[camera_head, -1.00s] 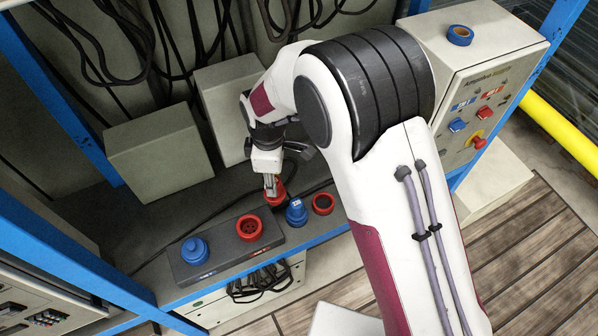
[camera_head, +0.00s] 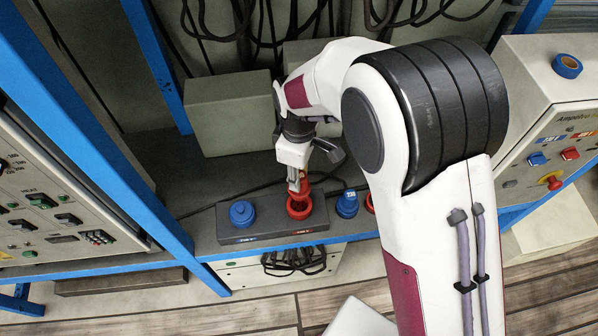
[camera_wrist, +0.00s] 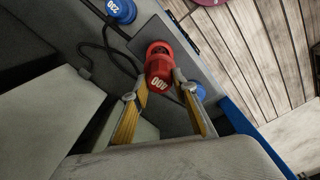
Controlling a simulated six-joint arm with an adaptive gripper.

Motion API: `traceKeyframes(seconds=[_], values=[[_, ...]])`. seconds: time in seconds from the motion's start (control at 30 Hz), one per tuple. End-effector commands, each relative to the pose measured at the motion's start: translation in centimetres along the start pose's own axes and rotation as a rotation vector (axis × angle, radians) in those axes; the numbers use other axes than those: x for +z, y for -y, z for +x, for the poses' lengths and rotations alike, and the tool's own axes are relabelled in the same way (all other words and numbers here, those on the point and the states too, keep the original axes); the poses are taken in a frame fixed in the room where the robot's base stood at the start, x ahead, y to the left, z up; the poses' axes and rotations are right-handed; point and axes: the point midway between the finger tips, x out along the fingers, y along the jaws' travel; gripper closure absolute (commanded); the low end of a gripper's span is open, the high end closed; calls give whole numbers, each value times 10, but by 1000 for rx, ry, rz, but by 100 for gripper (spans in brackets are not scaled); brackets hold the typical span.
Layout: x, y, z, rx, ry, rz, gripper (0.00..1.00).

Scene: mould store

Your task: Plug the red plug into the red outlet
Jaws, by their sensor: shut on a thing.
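My gripper (camera_head: 296,183) is shut on the red plug (camera_head: 304,187), which points down over the red outlet. In the wrist view the red plug (camera_wrist: 159,66) sits between the fingertips, with white marking on its side. The red outlet (camera_head: 299,210) is a round red socket on the right part of a dark grey box (camera_head: 270,234). The plug and fingers cover part of its opening. The plug's lower end overlaps the outlet in the head view, and I cannot tell how far it is inside.
A blue round fitting (camera_head: 242,213) is on the same box, left of the outlet. A blue plug (camera_head: 347,204) stands to the right, with a red ring (camera_head: 370,203) partly hidden by my arm. A dark cable (camera_wrist: 112,48) lies behind. Blue frame posts (camera_head: 160,70) stand left.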

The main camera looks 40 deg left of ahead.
Motion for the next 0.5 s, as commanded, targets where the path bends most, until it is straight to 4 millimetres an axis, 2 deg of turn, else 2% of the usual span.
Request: traceKeyframes(seconds=[0.27, 0.5], values=[[0, 0, 4, 0, 0, 0, 100], [0, 0, 14, 0, 0, 0, 100]])
